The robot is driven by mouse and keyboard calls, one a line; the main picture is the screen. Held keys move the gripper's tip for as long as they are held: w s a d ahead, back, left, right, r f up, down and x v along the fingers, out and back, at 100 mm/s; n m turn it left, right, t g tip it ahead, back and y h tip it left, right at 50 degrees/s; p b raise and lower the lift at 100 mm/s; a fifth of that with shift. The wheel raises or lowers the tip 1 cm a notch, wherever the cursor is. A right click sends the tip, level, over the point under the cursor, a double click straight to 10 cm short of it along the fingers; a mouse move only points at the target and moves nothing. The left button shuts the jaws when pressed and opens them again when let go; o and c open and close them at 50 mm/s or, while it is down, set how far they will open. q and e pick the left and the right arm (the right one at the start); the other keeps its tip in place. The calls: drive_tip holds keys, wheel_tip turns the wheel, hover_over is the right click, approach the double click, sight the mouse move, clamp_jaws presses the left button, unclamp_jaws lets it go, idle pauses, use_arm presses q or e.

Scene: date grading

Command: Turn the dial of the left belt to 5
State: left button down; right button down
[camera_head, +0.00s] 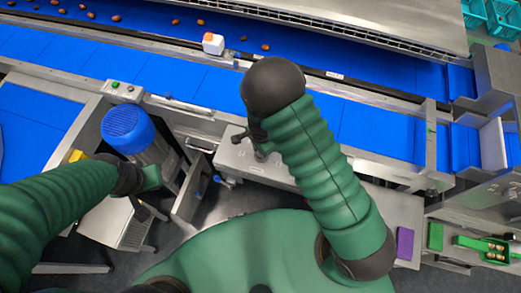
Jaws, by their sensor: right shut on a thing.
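My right gripper (257,146) is small and dark below my green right forearm. It is down at the top of a grey metal box (232,165) in front of the belts. It is shut on what appears to be the dial, which the gripper and arm mostly hide. The dial's number and pointer cannot be read. My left gripper (141,208) hangs in front of the blue motor at the left, near a white cabinet; its jaws are too small and dark to judge. Blue belts (165,75) run across the scene behind the box.
A blue motor (128,127) stands beside my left arm. A button box (122,90) is on the frame above it. An orange-and-white block (213,43) stands by the far belt, which carries several dates. A purple block (404,243) and a green tray (484,246) are at the lower right.

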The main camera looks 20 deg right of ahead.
drive_tip(key=shift+w+r, duration=0.15)
drive_tip(key=shift+w, duration=0.15)
drive_tip(key=c, duration=1.3)
unclamp_jaws()
drive_tip(key=o, duration=0.4)
drive_tip(key=shift+s, duration=0.1)
drive_tip(key=shift+c, duration=0.2)
wheel_tip(320, 180, up, 16)
drive_tip(key=b, duration=0.1)
drive_tip(key=shift+r, duration=0.25)
